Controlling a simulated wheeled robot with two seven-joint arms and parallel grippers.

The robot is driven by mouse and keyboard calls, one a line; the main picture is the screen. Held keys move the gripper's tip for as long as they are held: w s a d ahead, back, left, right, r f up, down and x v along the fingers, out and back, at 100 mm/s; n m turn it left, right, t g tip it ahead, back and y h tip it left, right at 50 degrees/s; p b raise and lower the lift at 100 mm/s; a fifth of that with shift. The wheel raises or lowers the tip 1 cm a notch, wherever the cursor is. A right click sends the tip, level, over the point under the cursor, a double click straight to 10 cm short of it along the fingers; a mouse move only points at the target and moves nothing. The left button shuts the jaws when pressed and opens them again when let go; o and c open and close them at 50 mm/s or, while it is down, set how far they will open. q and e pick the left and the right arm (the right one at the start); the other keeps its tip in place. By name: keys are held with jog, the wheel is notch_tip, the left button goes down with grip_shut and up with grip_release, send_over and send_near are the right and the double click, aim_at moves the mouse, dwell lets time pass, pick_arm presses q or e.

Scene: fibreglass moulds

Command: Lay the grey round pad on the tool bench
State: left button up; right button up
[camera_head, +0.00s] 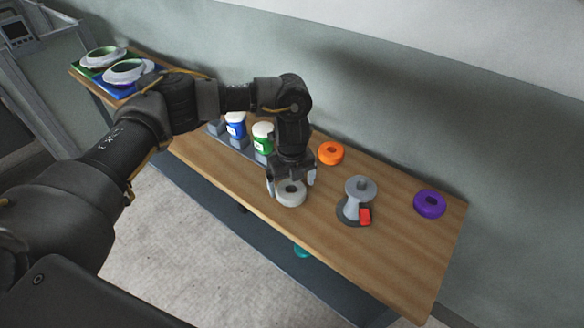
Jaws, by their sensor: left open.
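The grey round pad (291,194) is a light grey ring lying on the wooden tool bench (390,262), near its front edge. My left gripper (291,184) points down over the pad. Its jaws are open, with one finger at the pad's left side and one at its right. I cannot tell whether the fingers touch it. My right gripper is not in view.
An orange ring (331,153) lies behind the pad, and a purple ring (430,204) at the right. A grey spool-shaped tool (360,194) with a red block (365,216) stands between. Blue (236,125) and green (262,137) labelled jars stand left.

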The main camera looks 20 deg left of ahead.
pick_arm(q)
notch_tip(320, 180, up, 10)
jog(key=b, duration=0.1)
jog(key=shift+d, duration=0.1)
dwell(0.5)
